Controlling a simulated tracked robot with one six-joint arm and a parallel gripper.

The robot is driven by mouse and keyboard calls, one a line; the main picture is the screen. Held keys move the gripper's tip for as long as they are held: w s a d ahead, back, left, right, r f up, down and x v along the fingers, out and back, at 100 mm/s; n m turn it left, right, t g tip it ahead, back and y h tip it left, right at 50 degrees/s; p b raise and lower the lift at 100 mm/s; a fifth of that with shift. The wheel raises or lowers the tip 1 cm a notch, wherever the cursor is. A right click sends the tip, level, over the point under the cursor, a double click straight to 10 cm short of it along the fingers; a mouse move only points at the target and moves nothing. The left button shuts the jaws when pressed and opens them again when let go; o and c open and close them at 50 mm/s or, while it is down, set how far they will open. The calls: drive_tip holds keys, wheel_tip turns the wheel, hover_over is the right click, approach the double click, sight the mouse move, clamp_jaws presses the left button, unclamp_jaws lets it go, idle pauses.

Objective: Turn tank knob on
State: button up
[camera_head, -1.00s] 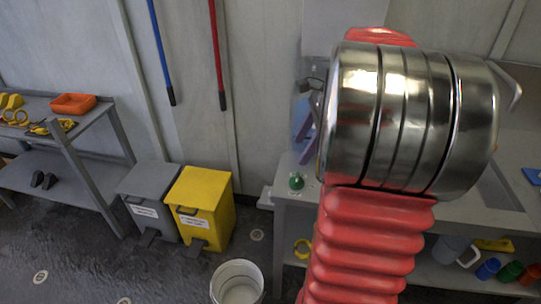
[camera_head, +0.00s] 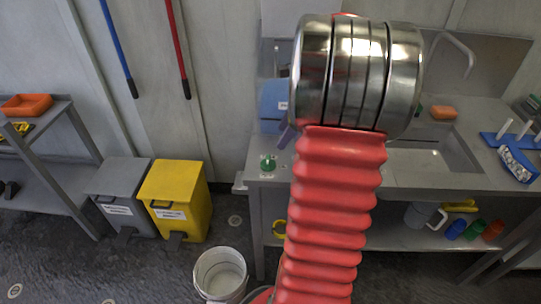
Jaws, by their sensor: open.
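A small green round thing (camera_head: 268,162) sits at the left end of the grey counter (camera_head: 410,175); I cannot tell whether it is the tank knob. A blue box-like thing (camera_head: 273,100) stands behind it against the wall, partly hidden by my arm. I cannot tell whether it is the tank. A purple piece (camera_head: 287,138) shows beside my arm, mostly hidden. My red ribbed arm and its metal joint fill the middle of the view. My gripper does not show; the arm covers the area behind it.
A yellow bin (camera_head: 178,200), a grey bin (camera_head: 118,195) and a white bucket (camera_head: 220,275) stand on the floor at left.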

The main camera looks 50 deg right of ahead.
sight(268, 159)
drive_tip(key=x, duration=1.1)
drive_tip(key=shift+c, duration=0.5)
drive_tip(key=c, duration=0.9)
